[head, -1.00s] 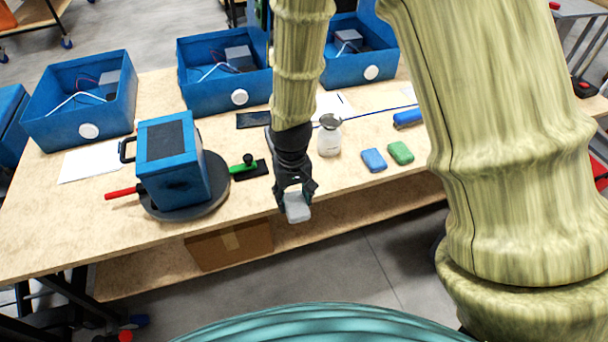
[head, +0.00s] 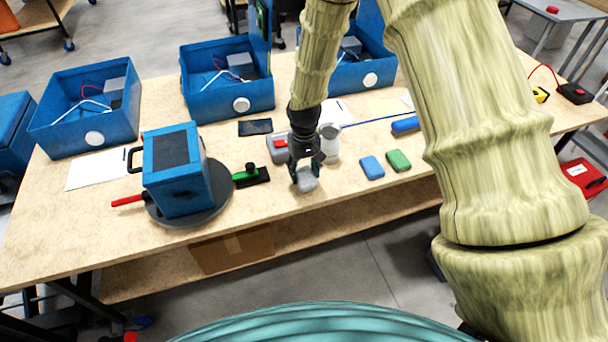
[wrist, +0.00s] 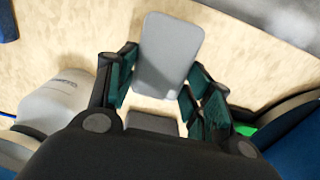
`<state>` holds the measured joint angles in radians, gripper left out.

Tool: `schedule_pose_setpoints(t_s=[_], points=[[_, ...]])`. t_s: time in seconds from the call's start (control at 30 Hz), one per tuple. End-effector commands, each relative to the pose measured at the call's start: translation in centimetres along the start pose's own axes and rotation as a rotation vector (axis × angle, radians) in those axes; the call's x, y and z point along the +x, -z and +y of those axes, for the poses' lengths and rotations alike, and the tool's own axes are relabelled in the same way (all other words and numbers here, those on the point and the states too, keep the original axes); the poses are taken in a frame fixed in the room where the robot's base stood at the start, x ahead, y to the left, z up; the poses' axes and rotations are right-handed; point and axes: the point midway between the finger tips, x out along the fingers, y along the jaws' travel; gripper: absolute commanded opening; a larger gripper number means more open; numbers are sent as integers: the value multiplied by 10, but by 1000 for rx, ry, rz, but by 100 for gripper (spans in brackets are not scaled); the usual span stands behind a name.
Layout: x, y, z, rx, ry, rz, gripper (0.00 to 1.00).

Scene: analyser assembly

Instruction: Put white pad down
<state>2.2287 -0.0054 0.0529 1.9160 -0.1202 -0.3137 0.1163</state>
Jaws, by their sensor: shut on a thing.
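The white pad (head: 307,180), pale grey-white with rounded corners, is at the fingertips of my gripper (head: 306,172) near the front edge of the table. In the wrist view the pad (wrist: 168,50) sits between the two fingers of my gripper (wrist: 160,85), which is shut on it. The pad is over the wooden tabletop (head: 270,205). I cannot tell whether its underside touches the wood. A blue pad (head: 372,167) and a green pad (head: 398,160) lie to the right of my gripper.
A white bottle (head: 330,145) stands close behind my gripper, on its right. A grey and red device (head: 278,148) is just behind it. A blue box (head: 177,170) on a round base and a green-handled tool (head: 250,175) are to the left. Bare wood surrounds the pad.

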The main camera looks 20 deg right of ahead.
Motion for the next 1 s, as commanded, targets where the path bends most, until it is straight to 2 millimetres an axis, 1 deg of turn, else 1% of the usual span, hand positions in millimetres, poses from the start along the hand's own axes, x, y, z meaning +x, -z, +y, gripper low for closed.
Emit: schedule_pose_setpoints(t_s=[0.3,0.73,0.77,0.83,0.87,1.0], points=[[27,-1,0,0,0,-1,32],[33,-1,0,0,0,-1,32],[32,-1,0,0,0,0,56],[32,-1,0,0,0,0,69],[32,-1,0,0,0,0,73],[32,-1,0,0,0,0,73]])
